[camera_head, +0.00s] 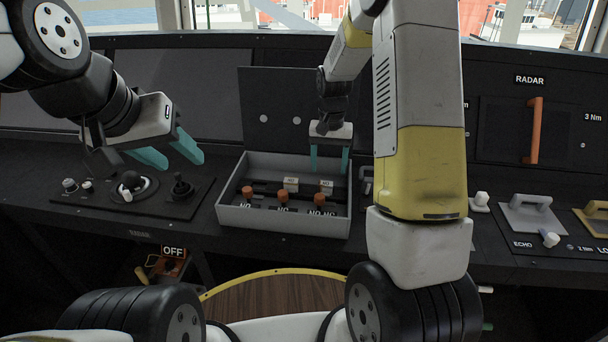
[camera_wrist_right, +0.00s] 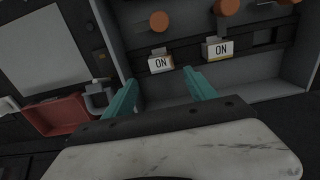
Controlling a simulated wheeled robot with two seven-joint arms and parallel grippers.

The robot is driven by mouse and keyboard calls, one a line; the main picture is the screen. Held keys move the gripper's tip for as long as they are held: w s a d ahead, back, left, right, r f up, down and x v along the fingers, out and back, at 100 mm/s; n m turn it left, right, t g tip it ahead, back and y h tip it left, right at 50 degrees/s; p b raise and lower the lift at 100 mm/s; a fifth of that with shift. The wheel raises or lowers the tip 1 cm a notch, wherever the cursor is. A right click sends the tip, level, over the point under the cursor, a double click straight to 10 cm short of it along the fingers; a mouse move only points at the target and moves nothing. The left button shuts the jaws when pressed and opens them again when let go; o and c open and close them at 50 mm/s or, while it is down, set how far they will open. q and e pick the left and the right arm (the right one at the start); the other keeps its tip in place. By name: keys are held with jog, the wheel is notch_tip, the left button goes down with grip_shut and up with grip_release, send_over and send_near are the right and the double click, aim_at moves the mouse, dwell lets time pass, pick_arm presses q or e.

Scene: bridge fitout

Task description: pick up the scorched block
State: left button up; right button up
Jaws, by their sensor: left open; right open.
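Two small pale blocks marked ON, a left one (camera_head: 291,184) and a right one (camera_head: 326,187), sit in the grey open box on the console. They also show in the right wrist view, the right one (camera_wrist_right: 160,62) and the left one (camera_wrist_right: 217,48). Both show brownish lower edges there; I cannot tell for sure which is scorched. My right gripper (camera_head: 330,166) is open above the box's right part. In its wrist view its fingertips (camera_wrist_right: 160,78) frame the right block, apart from it. My left gripper (camera_head: 184,154) is open and empty, left of the box.
The grey box (camera_head: 280,217) has a raised dark lid (camera_head: 293,115) behind and several orange-topped knobs (camera_head: 282,197) inside. A joystick panel (camera_head: 150,206) lies to the left. A radar panel with an orange handle (camera_head: 535,130) and levers stand to the right. Windows are behind.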

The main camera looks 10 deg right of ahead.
aim_at(326, 183)
jog(key=f, duration=0.6)
jog(key=shift+s+a+f, duration=0.35)
jog(key=shift+s+a, duration=0.05)
grip_shut()
